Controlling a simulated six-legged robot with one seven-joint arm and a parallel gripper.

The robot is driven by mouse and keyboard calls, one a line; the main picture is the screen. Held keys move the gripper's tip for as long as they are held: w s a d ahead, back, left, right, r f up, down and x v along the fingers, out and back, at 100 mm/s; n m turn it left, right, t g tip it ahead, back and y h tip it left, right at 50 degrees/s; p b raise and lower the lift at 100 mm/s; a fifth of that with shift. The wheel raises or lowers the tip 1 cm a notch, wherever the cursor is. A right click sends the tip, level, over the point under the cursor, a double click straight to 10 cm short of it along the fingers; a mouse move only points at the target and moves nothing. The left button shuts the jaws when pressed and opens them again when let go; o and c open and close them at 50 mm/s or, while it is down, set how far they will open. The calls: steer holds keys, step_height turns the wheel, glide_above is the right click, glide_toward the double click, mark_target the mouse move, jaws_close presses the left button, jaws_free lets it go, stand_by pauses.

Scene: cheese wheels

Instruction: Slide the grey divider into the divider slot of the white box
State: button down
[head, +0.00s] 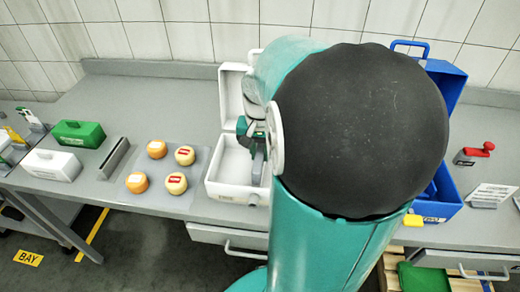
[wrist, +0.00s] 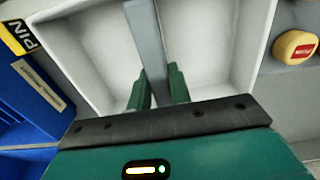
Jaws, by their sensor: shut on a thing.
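The white box (head: 216,186) stands open on the bench in the head view, its lid raised at the back. My arm hides its right part. My gripper (head: 252,137) is over the box. In the wrist view the grey divider (wrist: 147,40) is between the green fingers of my gripper (wrist: 158,92), which are shut on it. The divider runs from the fingers to the top edge of the picture, over the white interior of the box (wrist: 245,45). I cannot tell whether the divider is in the slot; the slot is not clear in either view.
Several cheese wheels (head: 176,184) lie on a pale mat left of the box. A grey holder (head: 114,158), a white box (head: 52,165) and a green box (head: 79,134) are further left. A blue box (head: 438,207) stands on the right, partly behind my arm.

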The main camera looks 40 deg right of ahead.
steer(key=shift+f, duration=0.35)
steer(key=c, duration=1.2)
jaws_free()
step_height(320, 180, up, 14)
steer(key=shift+s+f, duration=0.15)
